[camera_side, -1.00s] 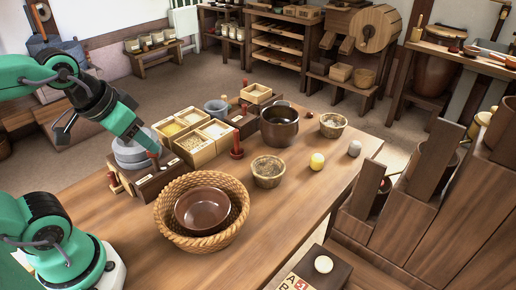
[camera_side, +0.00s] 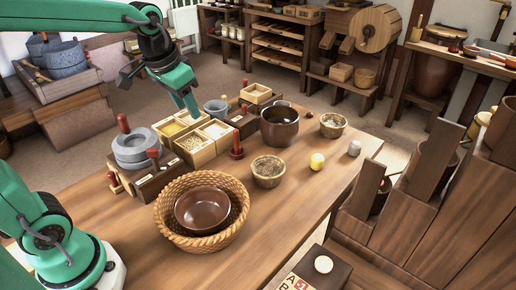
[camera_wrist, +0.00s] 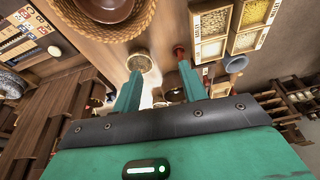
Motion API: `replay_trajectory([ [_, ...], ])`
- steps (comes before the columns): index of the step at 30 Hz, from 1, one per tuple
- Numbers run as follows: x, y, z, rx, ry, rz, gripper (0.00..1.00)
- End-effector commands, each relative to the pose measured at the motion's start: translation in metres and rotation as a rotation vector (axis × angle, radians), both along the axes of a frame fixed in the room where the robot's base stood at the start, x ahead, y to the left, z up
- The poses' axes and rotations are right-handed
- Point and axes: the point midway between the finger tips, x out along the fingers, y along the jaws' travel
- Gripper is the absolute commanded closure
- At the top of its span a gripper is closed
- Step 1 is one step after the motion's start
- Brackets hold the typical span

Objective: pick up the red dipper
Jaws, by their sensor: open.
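A red upright piece with a round base and thin stem (camera_side: 237,143) stands on the table beside the wooden grain boxes; I take it for the red dipper. It also shows in the wrist view as a red thing (camera_wrist: 179,50) near one fingertip. Another red handle (camera_side: 123,124) stands up by the grey stone quern (camera_side: 133,150), so I cannot be sure which is the dipper. My gripper (camera_side: 190,108) hangs above the grain boxes, apart from the red piece. In the wrist view my gripper (camera_wrist: 160,78) is open with nothing between its fingers.
A wicker basket (camera_side: 168,225) holding a brown bowl (camera_side: 203,210) stands in front. A dark pot (camera_side: 279,128), small bowls (camera_side: 268,172) and grain boxes (camera_side: 195,147) crowd the red piece. A yellow ball (camera_side: 317,161) lies right. Front right of the table is clear.

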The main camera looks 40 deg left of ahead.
Motion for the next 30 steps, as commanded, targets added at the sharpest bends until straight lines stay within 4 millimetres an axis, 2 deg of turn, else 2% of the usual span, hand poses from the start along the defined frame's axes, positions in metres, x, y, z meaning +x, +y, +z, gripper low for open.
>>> replay_trajectory([
  [3, 0.025, 0.004, -0.007, 0.003, 0.036, -0.008, 0.58],
  [14, 0.093, 0.017, -0.04, 0.008, 0.137, -0.038, 0.58],
  [21, 0.135, 0.027, -0.075, 0.008, 0.204, -0.058, 0.58],
  [30, 0.177, 0.039, -0.128, 0.002, 0.282, -0.083, 0.58],
])
